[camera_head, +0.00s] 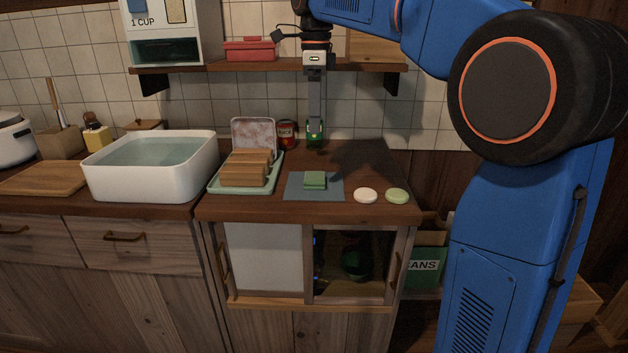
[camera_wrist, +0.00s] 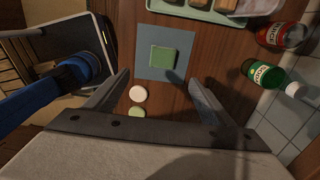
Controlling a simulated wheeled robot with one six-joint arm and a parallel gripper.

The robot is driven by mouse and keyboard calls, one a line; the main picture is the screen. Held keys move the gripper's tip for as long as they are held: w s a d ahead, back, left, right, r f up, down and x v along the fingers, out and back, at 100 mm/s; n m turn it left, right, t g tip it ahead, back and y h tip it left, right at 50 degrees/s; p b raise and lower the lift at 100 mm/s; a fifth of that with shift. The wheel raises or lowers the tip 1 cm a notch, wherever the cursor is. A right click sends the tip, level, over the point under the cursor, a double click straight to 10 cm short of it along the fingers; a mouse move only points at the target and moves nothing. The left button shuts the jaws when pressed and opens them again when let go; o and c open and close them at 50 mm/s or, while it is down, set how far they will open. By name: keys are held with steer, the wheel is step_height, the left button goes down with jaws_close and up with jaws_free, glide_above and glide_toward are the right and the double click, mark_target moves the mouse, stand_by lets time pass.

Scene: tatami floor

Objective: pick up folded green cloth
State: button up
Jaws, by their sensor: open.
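The folded green cloth (camera_head: 315,179) is a small flat square lying on a blue-grey mat (camera_head: 296,189) on the wooden counter. In the wrist view the cloth (camera_wrist: 163,57) shows whole, on the mat (camera_wrist: 148,37), beyond my fingertips. My gripper (camera_head: 316,117) hangs above the back of the counter, behind the cloth in the head view and apart from it. In the wrist view my gripper (camera_wrist: 159,78) has its two fingers spread wide with nothing between them.
A mint tray (camera_head: 217,187) with brown blocks stands left of the mat. A white disc (camera_head: 365,195) and a green disc (camera_head: 397,196) lie to its right. A red can (camera_head: 287,134) and green bottle (camera_wrist: 265,74) stand at the back. A shelf (camera_head: 350,68) runs above.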

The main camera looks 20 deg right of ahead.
glide_above(315, 175)
steer(key=s, duration=0.1)
step_height(315, 175, down, 10)
steer(key=shift+a+f, duration=0.1)
steer(key=shift+w+f, duration=0.2)
steer(key=shift+f, duration=1.15)
steer(key=shift+w+f, duration=0.2)
steer(key=shift+f, duration=1.15)
steer(key=c, duration=1.2)
